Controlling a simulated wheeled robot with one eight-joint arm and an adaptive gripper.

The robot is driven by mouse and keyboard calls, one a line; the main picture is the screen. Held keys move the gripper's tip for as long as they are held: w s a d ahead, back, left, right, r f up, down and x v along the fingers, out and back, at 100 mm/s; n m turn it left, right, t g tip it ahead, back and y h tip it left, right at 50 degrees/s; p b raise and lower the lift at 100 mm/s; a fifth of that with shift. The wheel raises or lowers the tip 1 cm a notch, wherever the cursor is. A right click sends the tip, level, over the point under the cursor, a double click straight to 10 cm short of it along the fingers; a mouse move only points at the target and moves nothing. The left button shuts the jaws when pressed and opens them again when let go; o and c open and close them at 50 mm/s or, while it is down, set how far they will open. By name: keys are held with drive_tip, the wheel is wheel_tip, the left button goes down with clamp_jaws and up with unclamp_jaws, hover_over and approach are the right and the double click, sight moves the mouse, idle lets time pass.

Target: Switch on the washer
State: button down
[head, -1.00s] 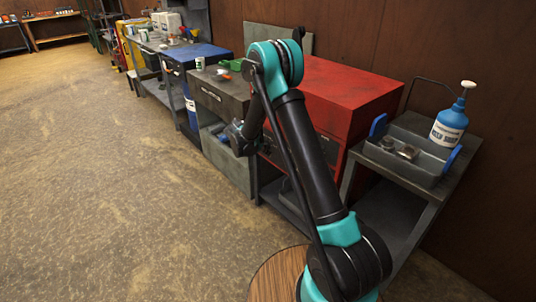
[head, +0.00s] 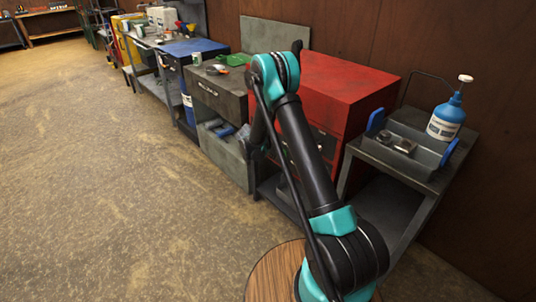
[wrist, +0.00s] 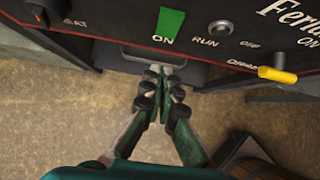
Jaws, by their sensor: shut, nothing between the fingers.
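The wrist view shows a dark control panel (wrist: 120,22) that seems to belong to the red cabinet (head: 340,90) in the head view. It has a green rectangular switch (wrist: 171,24) with "ON" beneath it. A round silver button or lamp (wrist: 220,28) marked "RUN" is to its right, and a yellow-tipped lever (wrist: 278,76) sticks out farther right. A black knob (wrist: 45,15) is at the left. My gripper (wrist: 163,72) is shut and empty, its fingertips in the picture just below the switch. I cannot tell if they touch the panel. My arm mostly hides it in the head view.
A grey bench (head: 440,182) at the right holds a grey tray (head: 420,160) and a blue pump bottle (head: 446,120). A grey drawer unit (head: 220,88) and a blue cabinet (head: 196,48) stand to the left. The floor (head: 110,180) at left is clear.

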drive_tip(key=shift+w+d+f, duration=0.35)
drive_tip(key=shift+w+d, duration=0.15)
drive_tip(key=shift+d, duration=0.2)
drive_tip(key=shift+w+d+f, duration=0.35)
drive_tip(key=shift+w+d, duration=0.15)
drive_tip(key=shift+d, duration=0.2)
drive_tip(key=shift+w+d+f, duration=0.35)
drive_tip(key=shift+w+d, duration=0.15)
drive_tip(key=shift+d, duration=0.2)
drive_tip(key=shift+w+d+f, duration=0.15)
drive_tip(key=shift+w+d, duration=0.05)
drive_tip(key=shift+d, duration=0.05)
drive_tip(key=shift+r, duration=0.2)
drive_tip(key=shift+r, duration=0.65)
